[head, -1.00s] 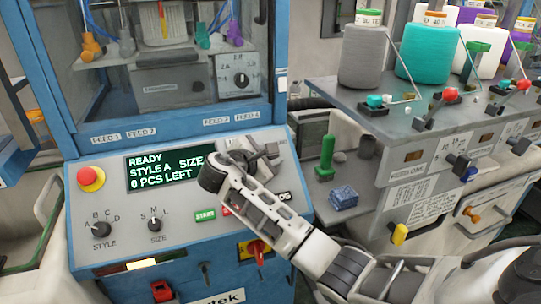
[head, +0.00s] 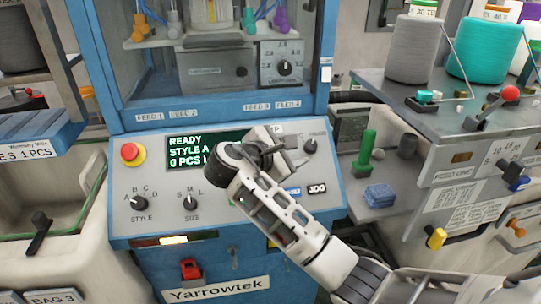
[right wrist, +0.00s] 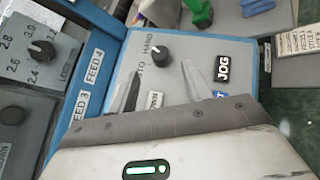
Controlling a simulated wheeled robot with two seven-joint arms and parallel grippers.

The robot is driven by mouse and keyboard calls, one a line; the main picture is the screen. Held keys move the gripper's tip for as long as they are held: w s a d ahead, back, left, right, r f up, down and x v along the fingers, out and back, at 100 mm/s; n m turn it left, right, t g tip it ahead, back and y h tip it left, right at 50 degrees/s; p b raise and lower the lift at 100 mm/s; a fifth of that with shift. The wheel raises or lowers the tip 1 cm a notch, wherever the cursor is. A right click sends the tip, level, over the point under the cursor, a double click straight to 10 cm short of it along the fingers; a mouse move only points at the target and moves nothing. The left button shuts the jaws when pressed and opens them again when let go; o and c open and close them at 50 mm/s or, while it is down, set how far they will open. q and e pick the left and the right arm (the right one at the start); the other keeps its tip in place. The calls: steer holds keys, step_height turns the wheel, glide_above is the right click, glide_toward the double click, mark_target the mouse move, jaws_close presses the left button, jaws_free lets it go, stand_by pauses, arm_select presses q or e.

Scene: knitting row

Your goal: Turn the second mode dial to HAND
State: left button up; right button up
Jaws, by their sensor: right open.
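A small dark round dial (right wrist: 160,53) with AUTO and HAND lettering beside it sits on the blue-edged grey control panel (right wrist: 125,75) in the right wrist view. In the head view the same dial (head: 311,146) is at the panel's upper right, under a HAND label. I cannot tell clearly which word its pointer faces. My right gripper (right wrist: 160,88) is open and empty. Its two fingers point toward the dial, which shows beyond and between their tips, apart from them. In the head view my right gripper (head: 283,152) is just left of the dial, covering part of the display (head: 205,148). My left gripper is not in view.
A JOG button (right wrist: 222,68) is close to the right finger. A red stop button (head: 131,153), STYLE dial (head: 138,203) and SIZE dial (head: 190,203) are on the panel's left. Yarn cones (head: 410,50) and a green post (head: 365,150) stand right.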

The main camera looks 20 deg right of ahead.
steer(key=v, duration=0.8)
steer(key=shift+s+a+r+b, duration=0.15)
steer(key=shift+a+b, duration=0.1)
steer(key=shift+b, duration=0.05)
steer(key=s+d+f+m+g+y, duration=0.1)
steer(key=s+f+m+y, duration=0.2)
steer(key=f, duration=0.5)
steer(key=s+d+f+m+y, duration=0.1)
steer(key=s+f+y, duration=0.2)
steer(key=s+f, duration=0.4)
steer(key=s+a+f+m+g+y, duration=0.1)
steer(key=s+f+m+y, duration=0.3)
steer(key=s, duration=0.4)
steer(key=s+a+f+m+y, duration=0.1)
steer(key=s+f+m+y, duration=0.2)
steer(key=s+m, duration=0.45)
steer(key=w+a+f+n+t+y, duration=0.2)
steer(key=w+a+f+t, duration=0.2)
steer(key=f, duration=0.4)
steer(key=shift+w+a+f+t+y, duration=0.25)
steer(key=shift+a+t, duration=0.25)
steer(key=shift+t, duration=0.6)
